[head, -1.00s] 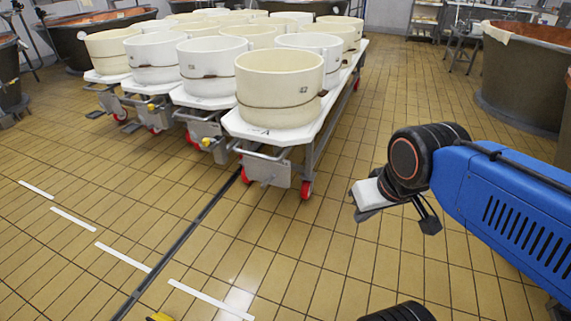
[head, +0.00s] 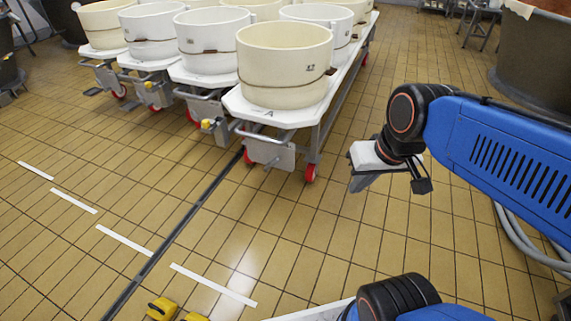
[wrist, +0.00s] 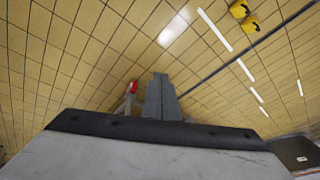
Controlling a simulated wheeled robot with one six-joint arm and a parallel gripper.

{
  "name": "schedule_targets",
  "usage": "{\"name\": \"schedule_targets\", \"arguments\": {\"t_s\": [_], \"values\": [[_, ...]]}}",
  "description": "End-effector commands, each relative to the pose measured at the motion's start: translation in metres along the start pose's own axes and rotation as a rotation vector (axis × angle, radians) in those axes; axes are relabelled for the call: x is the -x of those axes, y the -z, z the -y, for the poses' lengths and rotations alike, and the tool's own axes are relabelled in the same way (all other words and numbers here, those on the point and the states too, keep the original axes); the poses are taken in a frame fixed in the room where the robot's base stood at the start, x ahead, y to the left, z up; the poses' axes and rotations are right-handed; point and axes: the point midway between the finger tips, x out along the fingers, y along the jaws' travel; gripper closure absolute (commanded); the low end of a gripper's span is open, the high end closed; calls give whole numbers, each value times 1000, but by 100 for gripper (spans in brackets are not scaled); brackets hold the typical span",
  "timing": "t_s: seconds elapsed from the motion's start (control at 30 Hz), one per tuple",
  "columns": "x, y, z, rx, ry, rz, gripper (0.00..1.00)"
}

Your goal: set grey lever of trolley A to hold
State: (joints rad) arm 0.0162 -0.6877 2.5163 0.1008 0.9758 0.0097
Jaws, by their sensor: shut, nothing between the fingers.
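Trolley A (head: 266,112) is the nearest trolley, with a white top marked A and a large cream vat (head: 284,70) on it. Below its front edge hang a grey metal plate (head: 270,152) and grey bars. I cannot tell for sure which part is the grey lever or how it is set. My gripper (head: 358,186) is in the air right of trolley A, apart from it, fingers pointing down and empty. In the wrist view the shut fingers (wrist: 160,97) show beside a red wheel (wrist: 132,87), apparently trolley A's.
Yellow objects (head: 160,308) lie near the bottom edge. The tiled floor in front of trolley A is clear, with a drain channel (head: 190,218).

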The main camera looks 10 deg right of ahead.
Motion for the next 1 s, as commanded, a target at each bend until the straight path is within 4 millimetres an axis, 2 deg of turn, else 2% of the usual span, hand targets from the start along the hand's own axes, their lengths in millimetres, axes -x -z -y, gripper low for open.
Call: {"name": "schedule_targets", "arguments": {"t_s": [0.3, 0.6, 1.0], "values": [[-41, 39, 37, -243, 174, 188, 100], [-82, 84, 66, -497, 328, 344, 100], [-151, 155, 84, -869, 512, 522, 100]]}}
